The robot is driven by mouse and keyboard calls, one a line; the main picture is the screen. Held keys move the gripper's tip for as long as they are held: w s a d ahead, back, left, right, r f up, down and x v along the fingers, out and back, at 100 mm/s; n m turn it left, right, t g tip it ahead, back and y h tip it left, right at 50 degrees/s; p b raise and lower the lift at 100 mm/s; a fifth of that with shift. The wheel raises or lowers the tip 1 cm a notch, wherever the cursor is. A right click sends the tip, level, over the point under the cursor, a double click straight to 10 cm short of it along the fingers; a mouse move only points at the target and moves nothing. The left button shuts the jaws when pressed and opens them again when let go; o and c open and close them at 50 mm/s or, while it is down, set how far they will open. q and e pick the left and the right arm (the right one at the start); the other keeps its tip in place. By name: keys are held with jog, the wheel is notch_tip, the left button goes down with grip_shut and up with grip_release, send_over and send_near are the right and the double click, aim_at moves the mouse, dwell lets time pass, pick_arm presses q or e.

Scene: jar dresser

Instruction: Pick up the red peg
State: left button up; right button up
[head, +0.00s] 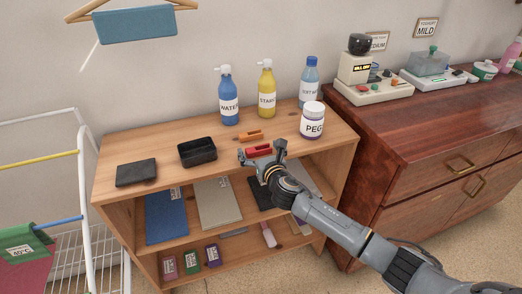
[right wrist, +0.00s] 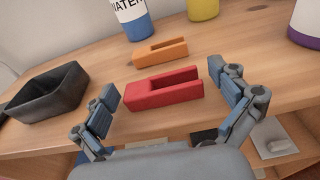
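The red peg (right wrist: 165,89) lies flat on the wooden shelf top, with a slot cut along it. It also shows in the head view (head: 259,152), just beyond my right gripper (head: 262,158). In the right wrist view my right gripper (right wrist: 168,98) is open, with its blue-padded fingers apart on either side of the red peg's near side. I see a gap between each finger and the peg. An orange peg (right wrist: 160,51) of similar shape lies just behind the red one. My left gripper is not in view.
A black tray (head: 197,153) and a dark flat block (head: 136,173) are left of the pegs. A PEG jar (head: 312,122) stands to the right. Bottles for water (head: 229,97), starch (head: 266,90) and a third (head: 310,84) stand at the back. The front edge of the shelf top is close.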

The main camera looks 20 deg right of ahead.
jog(key=c, duration=0.7)
jog(key=shift+r, duration=0.5)
notch_tip(320, 180, up, 2)
jog(key=shift+r+p, duration=0.25)
jog(key=shift+p, duration=0.05)
jog(key=s+a+r, duration=0.3)
jog(key=s+r, duration=0.6)
jog(key=s, duration=0.4)
jog(key=shift+h, duration=0.3)
jog(key=s+f, duration=0.1)
jog(key=s, duration=0.3)
jog(key=s+d, duration=0.1)
jog(key=s, duration=0.3)
jog(key=s+d+f, duration=0.1)
jog(key=s, duration=0.2)
jog(key=shift+s+f+p, duration=0.35)
jog(key=shift+s+p, duration=0.05)
